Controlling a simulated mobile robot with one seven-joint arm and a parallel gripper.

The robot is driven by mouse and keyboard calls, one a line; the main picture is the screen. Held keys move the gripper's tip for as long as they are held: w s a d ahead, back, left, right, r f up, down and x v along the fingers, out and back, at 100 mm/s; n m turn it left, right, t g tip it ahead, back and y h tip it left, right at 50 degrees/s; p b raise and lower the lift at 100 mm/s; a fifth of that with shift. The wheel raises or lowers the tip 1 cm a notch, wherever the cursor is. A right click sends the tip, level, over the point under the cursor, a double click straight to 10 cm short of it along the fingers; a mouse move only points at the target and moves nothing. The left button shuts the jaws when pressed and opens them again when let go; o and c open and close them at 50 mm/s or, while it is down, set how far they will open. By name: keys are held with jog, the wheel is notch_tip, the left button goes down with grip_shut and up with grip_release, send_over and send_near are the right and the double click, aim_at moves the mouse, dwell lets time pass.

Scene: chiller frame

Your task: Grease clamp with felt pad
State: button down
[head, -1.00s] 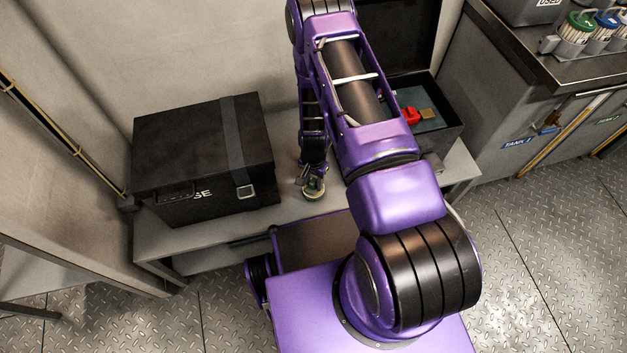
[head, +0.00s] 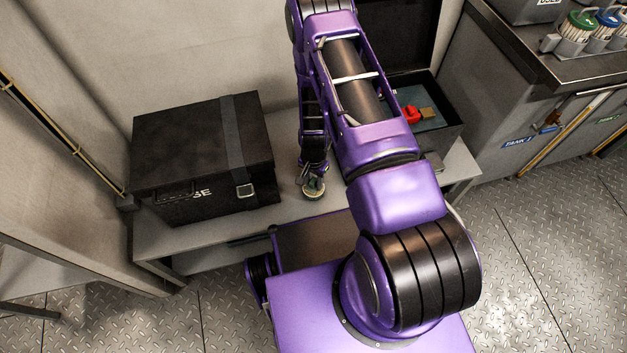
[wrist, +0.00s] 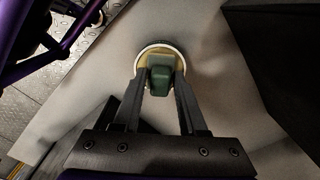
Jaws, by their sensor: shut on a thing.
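My gripper (wrist: 161,82) points down at the bench and is shut on a green block-like grip (wrist: 160,75), with one finger on each side. Under the grip is a round cream-coloured disc or dish with a pale rim (wrist: 144,52). I cannot tell whether the grip and the round piece are one part, or whether they touch the bench. In the head view the round piece (head: 313,195) shows small below my wrist, near the bench's front edge. I cannot make out a clamp for certain.
A closed black case (head: 200,160) with a strap stands left on the grey bench (head: 285,212). An open dark case (head: 455,120) on the right holds a red item (head: 411,115) and a brownish block (head: 428,115). A counter with capped containers (head: 580,30) stands far right.

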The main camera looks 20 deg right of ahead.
dwell(0.6)
jog(key=shift+r+p, duration=2.15)
jog(key=shift+r, duration=1.3)
jog(key=w+r+n+p, duration=0.1)
jog(key=w+r+n, duration=0.1)
jog(key=r, duration=0.6)
jog(key=w+r+n, duration=0.2)
jog(key=r, duration=0.6)
notch_tip(320, 180, up, 16)
jog(key=r+n+p, duration=0.1)
jog(key=n+p, duration=0.1)
jog(key=n, duration=0.3)
send_over(313, 180)
jog(key=w, duration=0.1)
jog(key=shift+w+f, duration=0.2)
jog(key=shift+f, duration=0.05)
jog(key=shift+d+f, duration=0.1)
jog(key=shift+d, duration=0.05)
